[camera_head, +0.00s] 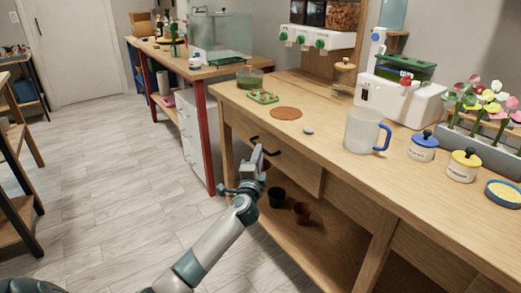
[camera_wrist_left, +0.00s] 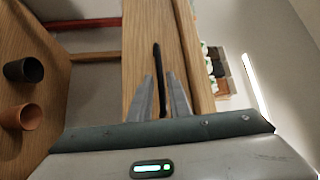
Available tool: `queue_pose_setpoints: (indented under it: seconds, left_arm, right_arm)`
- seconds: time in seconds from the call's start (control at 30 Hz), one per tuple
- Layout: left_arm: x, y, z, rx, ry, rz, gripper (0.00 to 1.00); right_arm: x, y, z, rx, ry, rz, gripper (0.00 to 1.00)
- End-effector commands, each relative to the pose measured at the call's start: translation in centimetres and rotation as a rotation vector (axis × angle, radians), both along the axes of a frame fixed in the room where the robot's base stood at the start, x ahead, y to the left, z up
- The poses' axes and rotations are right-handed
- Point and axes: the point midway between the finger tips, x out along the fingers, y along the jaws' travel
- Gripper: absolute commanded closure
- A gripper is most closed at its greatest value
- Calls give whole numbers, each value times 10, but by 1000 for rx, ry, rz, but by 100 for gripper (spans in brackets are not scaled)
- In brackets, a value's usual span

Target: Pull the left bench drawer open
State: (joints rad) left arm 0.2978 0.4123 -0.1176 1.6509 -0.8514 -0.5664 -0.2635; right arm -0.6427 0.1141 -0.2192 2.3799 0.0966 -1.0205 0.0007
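The left bench drawer (camera_head: 300,172) is a wooden front under the bench top, with a dark bar handle (camera_head: 268,152). The drawer looks flush with the bench. My left gripper (camera_head: 259,154) is at the handle. In the left wrist view the dark handle (camera_wrist_left: 157,70) runs between the two grey fingers of my left gripper (camera_wrist_left: 160,82), with gaps showing on both sides. The fingers are apart, and I cannot tell whether either touches the handle. The wooden drawer front (camera_wrist_left: 138,55) lies beyond them. My right gripper is not in view.
A dark pot (camera_head: 276,197) and a brown pot (camera_head: 301,212) stand on the lower shelf (camera_head: 322,243). The bench top holds a jug (camera_head: 362,131), two lidded jars, a cork mat (camera_head: 286,113) and a pebble (camera_head: 308,130). The floor (camera_head: 110,180) left of the bench is clear.

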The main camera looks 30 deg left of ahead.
Motion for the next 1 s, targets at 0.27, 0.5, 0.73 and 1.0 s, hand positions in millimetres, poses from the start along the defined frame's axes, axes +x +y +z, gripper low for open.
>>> queue_pose_setpoints:
  seconds: [0.27,0.5,0.73,1.0]
  left_arm:
    - [29,12,4,-1,0,0,83]
    - [34,14,5,-1,0,-1,83]
    - [34,14,5,-1,0,0,93]
    - [34,14,5,0,0,0,100]
  right_arm:
    - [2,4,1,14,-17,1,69]
    - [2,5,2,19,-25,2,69]
    - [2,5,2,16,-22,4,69]
    - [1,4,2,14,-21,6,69]
